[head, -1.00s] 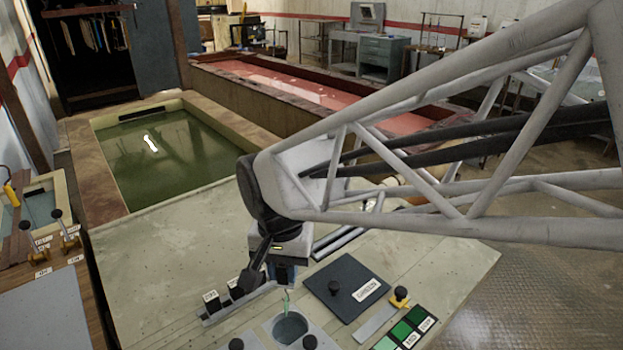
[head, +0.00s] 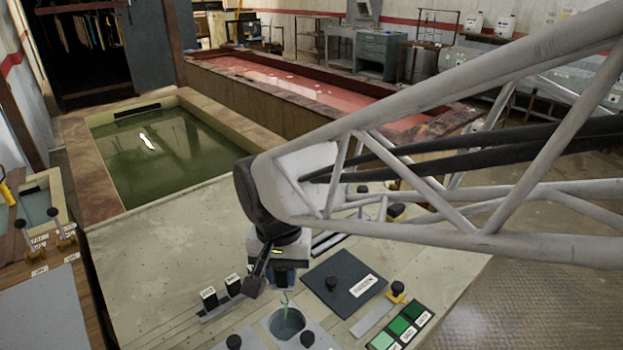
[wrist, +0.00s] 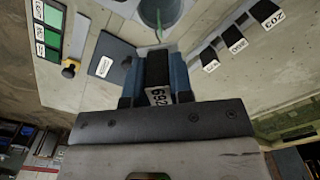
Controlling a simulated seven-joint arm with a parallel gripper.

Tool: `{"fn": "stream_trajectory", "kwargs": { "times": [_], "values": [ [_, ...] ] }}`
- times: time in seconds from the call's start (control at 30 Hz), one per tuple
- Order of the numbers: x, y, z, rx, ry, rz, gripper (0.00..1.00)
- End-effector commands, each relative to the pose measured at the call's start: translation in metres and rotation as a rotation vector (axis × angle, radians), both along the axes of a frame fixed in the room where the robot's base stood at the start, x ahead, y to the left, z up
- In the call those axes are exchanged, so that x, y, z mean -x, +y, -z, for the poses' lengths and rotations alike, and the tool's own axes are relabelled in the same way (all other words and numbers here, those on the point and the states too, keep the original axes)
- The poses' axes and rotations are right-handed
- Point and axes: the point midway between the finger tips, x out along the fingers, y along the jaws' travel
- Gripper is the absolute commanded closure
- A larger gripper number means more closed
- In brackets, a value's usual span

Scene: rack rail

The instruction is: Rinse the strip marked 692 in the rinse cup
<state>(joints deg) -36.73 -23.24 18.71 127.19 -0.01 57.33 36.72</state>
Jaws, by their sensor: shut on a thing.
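My gripper (head: 284,278) points down over the bench, just behind the rinse cup (head: 287,322). In the wrist view its blue fingers (wrist: 157,82) are shut on a black clip (wrist: 157,68) with a white label (wrist: 160,96), which reads upside down and seems to be 692. A thin green strip (head: 285,303) hangs from the clip, slightly curled. Its lower end overlaps the cup's round opening, which also shows in the wrist view (wrist: 160,12). I cannot tell how deep the tip is in the cup.
A rack with black labelled clips (head: 221,295) stands left of the cup. Black knobs (head: 234,342) flank the cup.

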Motion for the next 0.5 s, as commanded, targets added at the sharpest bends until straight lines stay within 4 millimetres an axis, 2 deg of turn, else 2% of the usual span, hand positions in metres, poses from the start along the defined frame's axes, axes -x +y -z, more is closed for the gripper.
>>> {"fn": "stream_trajectory", "kwargs": {
  "times": [0.5],
  "values": [
    [0.000,0.000,0.030,0.001,0.001,0.000,0.96]
  ]
}}
